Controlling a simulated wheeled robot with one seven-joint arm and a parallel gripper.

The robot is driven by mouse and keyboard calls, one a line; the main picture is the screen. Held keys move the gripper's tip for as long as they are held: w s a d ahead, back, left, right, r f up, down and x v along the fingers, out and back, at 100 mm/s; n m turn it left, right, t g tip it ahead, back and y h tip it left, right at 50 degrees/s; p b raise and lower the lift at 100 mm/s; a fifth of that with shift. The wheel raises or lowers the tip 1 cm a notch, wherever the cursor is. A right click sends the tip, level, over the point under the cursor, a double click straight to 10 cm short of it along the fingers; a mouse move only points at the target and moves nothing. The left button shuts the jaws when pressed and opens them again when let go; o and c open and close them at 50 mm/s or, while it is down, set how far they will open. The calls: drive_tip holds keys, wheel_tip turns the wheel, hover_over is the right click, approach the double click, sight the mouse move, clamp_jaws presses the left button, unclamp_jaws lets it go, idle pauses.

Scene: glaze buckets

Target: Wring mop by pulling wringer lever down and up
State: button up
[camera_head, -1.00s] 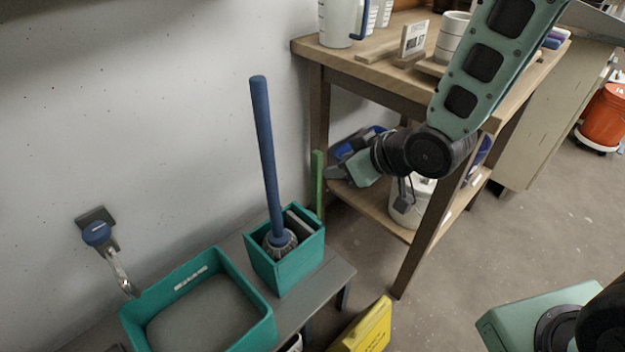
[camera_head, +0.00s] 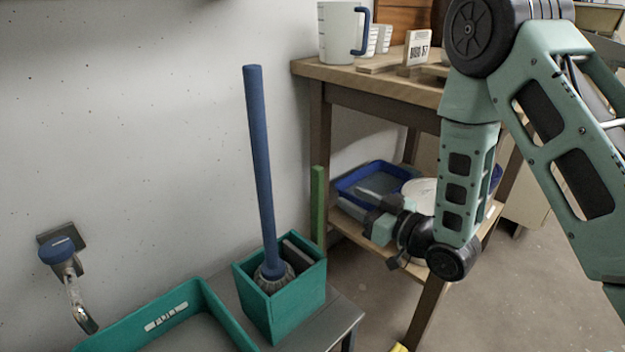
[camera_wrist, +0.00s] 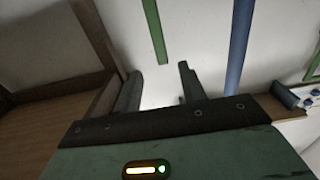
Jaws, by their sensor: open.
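The mop has a blue handle (camera_head: 260,160) and a grey head down in a teal bucket (camera_head: 285,310) on a low bench; it leans slightly left. An upright green bar (camera_head: 318,205), apparently the wringer lever, stands at the bucket's far right side. My gripper (camera_head: 360,205) is open and empty, right of the green bar and apart from it, in front of the wooden table's lower shelf. In the wrist view, my gripper's fingers (camera_wrist: 160,88) are spread, with the green bar (camera_wrist: 155,30) ahead of them and the blue handle (camera_wrist: 239,45) to the right.
A wooden table (camera_head: 380,85) with a white jug (camera_head: 340,35) on top stands at right; its lower shelf holds a blue tray (camera_head: 370,180). A teal basin (camera_head: 160,325) is at lower left. A wall tap (camera_head: 65,255) is above it.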

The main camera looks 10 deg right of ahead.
sight(313, 176)
drive_tip(key=b+x, duration=0.1)
drive_tip(key=x, duration=1.2)
drive_tip(key=shift+w+a, duration=0.2)
drive_tip(key=shift+b, duration=0.3)
clamp_jaws()
